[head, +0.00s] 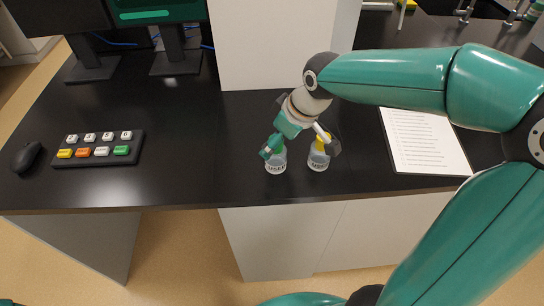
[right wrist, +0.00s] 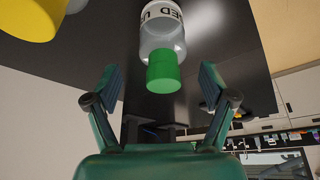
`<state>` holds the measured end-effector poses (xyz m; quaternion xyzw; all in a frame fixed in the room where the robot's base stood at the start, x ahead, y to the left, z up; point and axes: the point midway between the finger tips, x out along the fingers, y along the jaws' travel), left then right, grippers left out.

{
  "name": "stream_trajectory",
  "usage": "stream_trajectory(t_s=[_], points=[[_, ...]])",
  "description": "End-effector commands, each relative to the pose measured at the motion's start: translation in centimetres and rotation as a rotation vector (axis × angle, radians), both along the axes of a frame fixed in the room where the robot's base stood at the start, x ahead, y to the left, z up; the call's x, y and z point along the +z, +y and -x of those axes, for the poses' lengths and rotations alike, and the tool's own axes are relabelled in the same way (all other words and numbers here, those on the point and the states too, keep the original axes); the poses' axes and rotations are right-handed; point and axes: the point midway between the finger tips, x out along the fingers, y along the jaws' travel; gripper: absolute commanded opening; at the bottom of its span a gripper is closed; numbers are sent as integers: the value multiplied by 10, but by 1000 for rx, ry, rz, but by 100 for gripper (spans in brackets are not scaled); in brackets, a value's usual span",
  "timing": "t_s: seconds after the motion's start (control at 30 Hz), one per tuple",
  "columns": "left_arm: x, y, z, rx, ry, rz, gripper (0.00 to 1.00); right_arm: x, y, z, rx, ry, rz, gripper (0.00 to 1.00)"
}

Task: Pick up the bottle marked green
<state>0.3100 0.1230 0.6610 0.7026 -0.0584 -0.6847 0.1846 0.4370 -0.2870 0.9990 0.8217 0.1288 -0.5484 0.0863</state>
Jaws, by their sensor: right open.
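The bottle marked green (right wrist: 162,40) is clear with a green cap (right wrist: 164,72) and a white label whose visible letters read "ED". In the right wrist view its cap lies between the spread fingertips of my right gripper (right wrist: 160,88), with a gap on both sides. In the head view this bottle (head: 276,164) stands upright on the black desk, its top covered by a finger of my right gripper (head: 300,146). A second bottle (head: 318,160) with a yellow cap stands just right of it. My right gripper is open and empty. My left gripper is out of view.
A white block (head: 275,45) stands behind the bottles. A paper sheet (head: 425,140) lies right; a button panel (head: 98,149) and mouse (head: 27,157) lie left. The desk's front edge is near.

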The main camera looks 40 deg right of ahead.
Motion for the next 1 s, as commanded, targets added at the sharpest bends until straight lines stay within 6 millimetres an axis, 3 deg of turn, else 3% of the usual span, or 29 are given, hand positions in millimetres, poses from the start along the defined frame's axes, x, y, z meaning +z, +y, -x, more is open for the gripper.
stream_trajectory(t_s=[0.33, 0.67, 1.0], points=[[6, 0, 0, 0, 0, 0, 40, -42, 7, -12, 0, 4, -1, 83], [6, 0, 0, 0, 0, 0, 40, -47, 7, -14, -1, 1, 0, 81], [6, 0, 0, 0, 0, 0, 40, -47, 7, -14, -1, 1, 0, 25]])
